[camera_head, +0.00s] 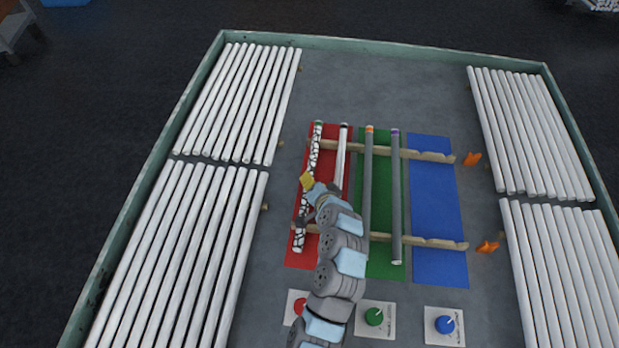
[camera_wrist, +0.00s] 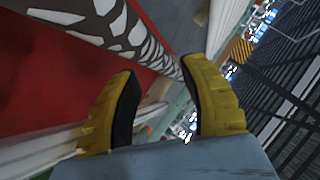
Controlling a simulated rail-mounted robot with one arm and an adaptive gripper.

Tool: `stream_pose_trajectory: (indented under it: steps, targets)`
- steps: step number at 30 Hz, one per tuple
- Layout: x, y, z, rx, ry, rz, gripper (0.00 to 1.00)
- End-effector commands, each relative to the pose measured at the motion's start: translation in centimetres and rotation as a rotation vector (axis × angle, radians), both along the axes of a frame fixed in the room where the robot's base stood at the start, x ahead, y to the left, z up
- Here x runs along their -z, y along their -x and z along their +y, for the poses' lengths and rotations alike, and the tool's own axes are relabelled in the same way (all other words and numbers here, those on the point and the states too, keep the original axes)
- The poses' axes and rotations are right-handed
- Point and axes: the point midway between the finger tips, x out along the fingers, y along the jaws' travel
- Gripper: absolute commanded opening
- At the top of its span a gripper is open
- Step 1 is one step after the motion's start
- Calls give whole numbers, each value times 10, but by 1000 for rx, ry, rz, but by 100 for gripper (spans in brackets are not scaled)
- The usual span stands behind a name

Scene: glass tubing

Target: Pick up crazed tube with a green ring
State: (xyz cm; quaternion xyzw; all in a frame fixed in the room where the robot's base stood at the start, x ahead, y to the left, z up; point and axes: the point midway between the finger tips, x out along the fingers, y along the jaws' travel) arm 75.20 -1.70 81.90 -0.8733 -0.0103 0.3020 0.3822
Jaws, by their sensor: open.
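The crazed tube (camera_head: 301,232), white with a black crackle pattern, has a green ring (camera_head: 318,123) at its far end. It lies across two wooden rails over the red mat. In the wrist view the crazed tube (camera_wrist: 118,27) runs diagonally just beyond the fingertips; its ring is not clear there. My gripper (camera_head: 308,183) is over the tube's middle and hides part of it. In the wrist view my gripper (camera_wrist: 157,68) has its yellow fingers wide apart with nothing held between them. I cannot tell whether a finger touches the tube.
A plain white tube (camera_head: 341,155) with a dark ring lies close on the right. Grey tubes with an orange ring (camera_head: 368,170) and a purple ring (camera_head: 396,200) lie over the green mat. The blue mat (camera_head: 432,200) is empty. White tubes fill both sides.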

Motion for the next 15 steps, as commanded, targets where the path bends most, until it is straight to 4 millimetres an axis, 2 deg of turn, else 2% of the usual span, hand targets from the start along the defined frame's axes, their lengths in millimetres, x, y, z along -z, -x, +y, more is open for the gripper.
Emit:
stream_pose_trajectory:
  steps: [6,15]
  targets:
    - [15,-17,9,-2,-1,4,44]
    - [16,-21,9,0,-1,2,44]
